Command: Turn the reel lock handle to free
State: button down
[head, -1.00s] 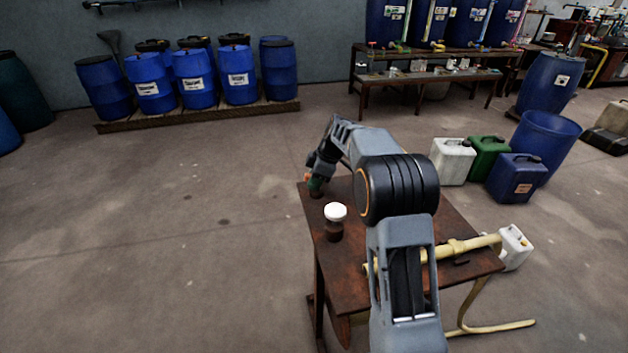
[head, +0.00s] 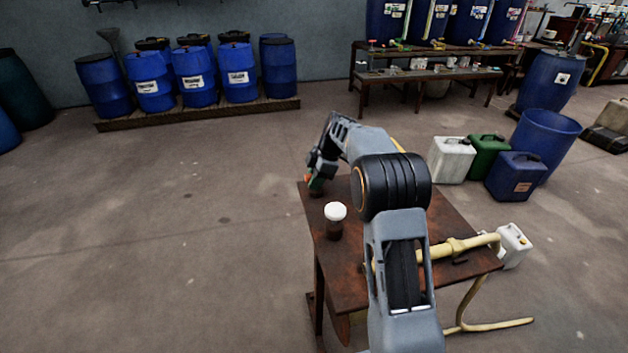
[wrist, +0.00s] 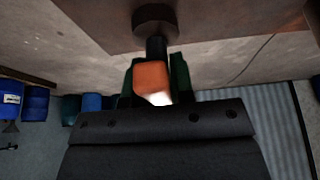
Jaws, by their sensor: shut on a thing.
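My gripper (wrist: 155,82) is shut on an orange handle (wrist: 152,78) in the wrist view, with a dark green finger on each side of it. The handle sits on a short dark stem (wrist: 156,46) that joins a round brown base (wrist: 156,18) at the brown surface. In the head view my gripper (head: 316,184) is at the left far corner of the brown table (head: 350,270), small and partly hidden by my arm. The handle's turned position cannot be told from these views.
A brown jar with a white lid (head: 335,212) stands near the table's left edge, close to my arm. A yellow pipe (head: 450,250) lies across the table's right part. White, green and blue canisters (head: 515,177) stand on the floor behind. The floor at left is clear.

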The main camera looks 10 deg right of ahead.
jog(key=c, duration=1)
grip_release()
jog(key=p+v, duration=0.2)
jog(key=v, duration=1.2)
jog(key=shift+a, duration=0.1)
